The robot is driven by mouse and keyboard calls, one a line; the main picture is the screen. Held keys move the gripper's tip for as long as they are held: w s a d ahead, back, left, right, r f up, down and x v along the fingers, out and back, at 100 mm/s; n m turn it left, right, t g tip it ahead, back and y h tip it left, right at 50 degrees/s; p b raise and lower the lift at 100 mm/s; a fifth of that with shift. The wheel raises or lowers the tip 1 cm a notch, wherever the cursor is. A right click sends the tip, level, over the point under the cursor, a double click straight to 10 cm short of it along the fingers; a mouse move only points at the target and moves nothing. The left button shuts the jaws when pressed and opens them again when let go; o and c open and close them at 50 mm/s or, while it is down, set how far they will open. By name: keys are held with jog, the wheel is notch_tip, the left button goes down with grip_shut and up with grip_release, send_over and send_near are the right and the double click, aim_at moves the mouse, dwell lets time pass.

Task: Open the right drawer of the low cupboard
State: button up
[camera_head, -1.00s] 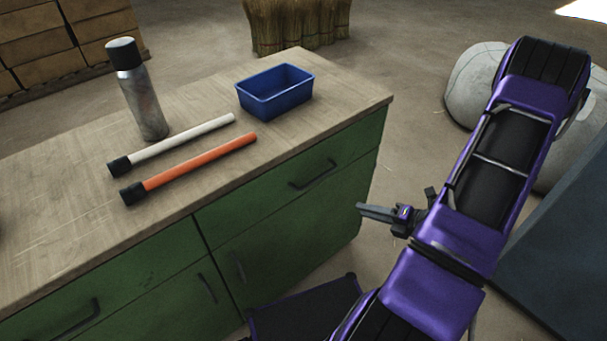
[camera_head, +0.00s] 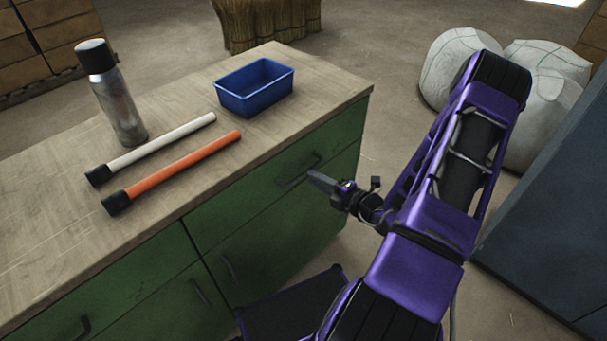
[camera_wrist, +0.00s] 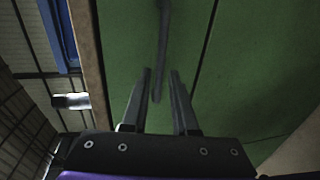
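The low cupboard (camera_head: 120,300) is green with a wooden top. Its right drawer (camera_head: 265,185) is shut, flush with the front. The drawer's dark bar handle (camera_head: 294,174) is partly hidden by my gripper (camera_head: 318,180) in the head view. In the wrist view, my gripper (camera_wrist: 160,73) is open, and the handle (camera_wrist: 162,40) shows between its two fingertips. The fingers point at the drawer front (camera_wrist: 225,80). I cannot tell whether the fingers touch the handle or how far they reach around it.
On the top stand a metal flask (camera_head: 118,105) and a blue bin (camera_head: 254,90), beside a white stick (camera_head: 165,142) and an orange stick (camera_head: 185,170). Pale sacks (camera_head: 470,65) and a blue-grey cabinet (camera_head: 555,200) are on the right. Floor shows between cupboard and cabinet.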

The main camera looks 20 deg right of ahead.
aim_at(303, 174)
jog(key=x, duration=0.5)
jog(key=shift+w, duration=0.2)
grip_shut()
dwell(1.2)
